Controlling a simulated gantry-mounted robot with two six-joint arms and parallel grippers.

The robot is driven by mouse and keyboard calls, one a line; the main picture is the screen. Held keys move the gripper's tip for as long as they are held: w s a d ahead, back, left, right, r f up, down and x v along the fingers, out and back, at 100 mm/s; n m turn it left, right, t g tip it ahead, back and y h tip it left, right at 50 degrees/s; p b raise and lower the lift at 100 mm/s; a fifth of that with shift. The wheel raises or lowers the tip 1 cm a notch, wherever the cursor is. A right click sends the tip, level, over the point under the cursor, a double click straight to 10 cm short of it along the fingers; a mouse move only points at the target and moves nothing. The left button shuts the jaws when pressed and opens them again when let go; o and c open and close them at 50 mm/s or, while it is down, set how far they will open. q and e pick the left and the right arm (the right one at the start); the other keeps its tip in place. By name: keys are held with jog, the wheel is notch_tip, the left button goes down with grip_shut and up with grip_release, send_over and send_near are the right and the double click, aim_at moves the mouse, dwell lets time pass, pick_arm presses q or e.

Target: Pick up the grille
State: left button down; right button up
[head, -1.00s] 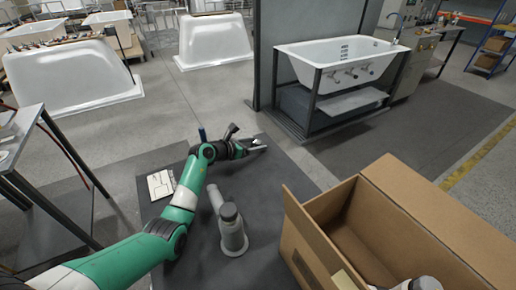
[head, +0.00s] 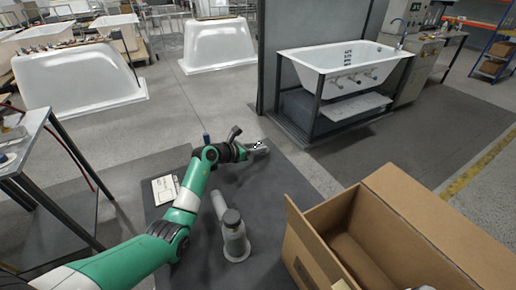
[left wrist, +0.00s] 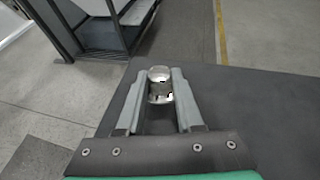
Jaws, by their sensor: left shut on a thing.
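A small round silvery grille (left wrist: 160,84) with dark slots sits between the fingertips of my left gripper (left wrist: 159,92) in the left wrist view. The fingers are shut on it, one on each side. In the head view my left gripper (head: 256,147) is small and far off, above the dark mat, and the grille (head: 258,145) shows as a tiny light spot at its tip. My right gripper does not show in either view now.
An open cardboard box (head: 395,225) stands at the lower right, its visible inside empty. A white bathtub on a frame (head: 341,58) stands at the back. A grey cylindrical part (head: 234,235) and a paper sheet (head: 163,188) are on the dark mat. A metal table (head: 30,140) is at left.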

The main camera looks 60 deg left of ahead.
pick_arm(q)
jog(key=s+d+r+p, duration=0.2)
jog(key=d+r+p, duration=0.3)
jog(key=d, duration=0.1)
jog(key=s+d+r+p, duration=0.2)
jog(key=d+r+p, duration=0.3)
jog(key=d+r, duration=0.1)
jog(key=shift+s+d+r, duration=0.2)
jog(key=shift+s+d, duration=0.05)
jog(key=shift+d, duration=0.4)
